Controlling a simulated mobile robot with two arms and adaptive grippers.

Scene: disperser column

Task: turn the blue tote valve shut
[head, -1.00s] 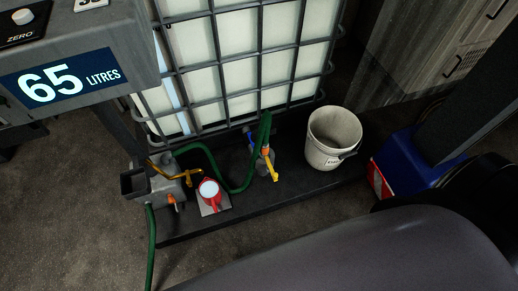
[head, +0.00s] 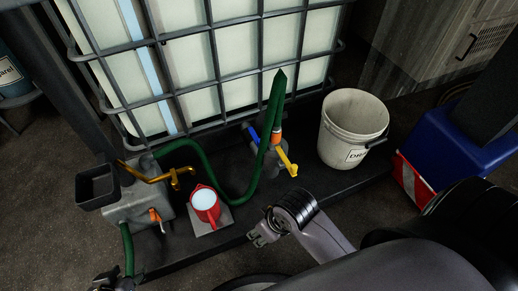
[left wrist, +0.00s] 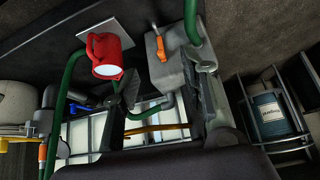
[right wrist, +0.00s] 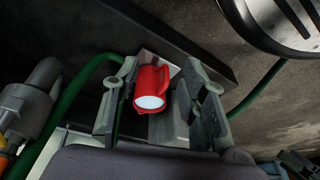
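The blue valve handle (head: 253,135) is a small lever at the foot of the caged white tote (head: 230,60), left of the green hose. It stands tilted and is partly hidden by the hose and grey fittings. A yellow lever (head: 287,162) sits just right of it. My right gripper (head: 259,236) is low in front of the black platform, apart from the valve; its fingers are spread in the right wrist view (right wrist: 158,112), with nothing held between them. My left gripper (head: 113,283) is at the lower left edge, far from the valve; its fingers stand apart in the left wrist view (left wrist: 168,98).
A red jug (head: 206,207) stands on a pale plate beside a grey box (head: 138,205) with yellow and orange levers. A white bucket (head: 350,135) is right of the valve. The green hose (head: 208,168) loops across the platform.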

